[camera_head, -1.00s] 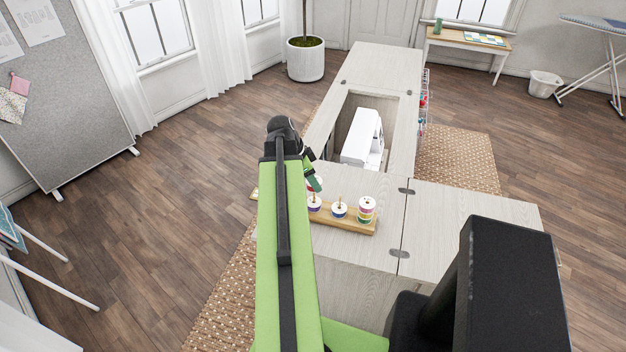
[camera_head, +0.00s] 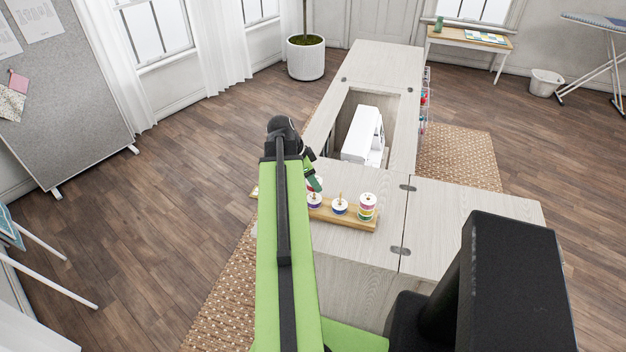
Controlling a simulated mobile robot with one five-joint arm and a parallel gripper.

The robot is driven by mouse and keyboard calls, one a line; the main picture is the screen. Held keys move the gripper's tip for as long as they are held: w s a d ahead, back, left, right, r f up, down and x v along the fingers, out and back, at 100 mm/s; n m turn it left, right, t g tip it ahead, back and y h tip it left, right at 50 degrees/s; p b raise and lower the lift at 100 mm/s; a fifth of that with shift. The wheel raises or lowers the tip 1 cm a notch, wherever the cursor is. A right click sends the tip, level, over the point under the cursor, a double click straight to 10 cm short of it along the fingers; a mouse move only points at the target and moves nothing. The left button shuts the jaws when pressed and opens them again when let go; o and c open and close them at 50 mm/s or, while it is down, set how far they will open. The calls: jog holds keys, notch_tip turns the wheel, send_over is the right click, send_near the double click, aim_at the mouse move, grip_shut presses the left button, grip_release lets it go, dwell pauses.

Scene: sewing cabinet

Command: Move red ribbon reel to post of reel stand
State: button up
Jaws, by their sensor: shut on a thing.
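The reel stand (camera_head: 352,222) is a wooden bar with short posts on the near part of the cabinet top. The left end of the stand is partly behind my arm.
A white sewing machine (camera_head: 363,135) sits in the cabinet's opening behind the stand. The cabinet's side leaf (camera_head: 470,205) to the right is mostly clear. A potted plant (camera_head: 306,57) stands on the floor beyond.

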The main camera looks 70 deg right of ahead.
jog(key=shift+f+b, duration=0.55)
jog(key=shift+f, duration=0.15)
jog(key=shift+f, duration=0.1)
jog(key=o, duration=1.4)
jog(key=p+v, duration=1.6)
jog(key=v, duration=0.1)
jog(key=shift+r, duration=0.2)
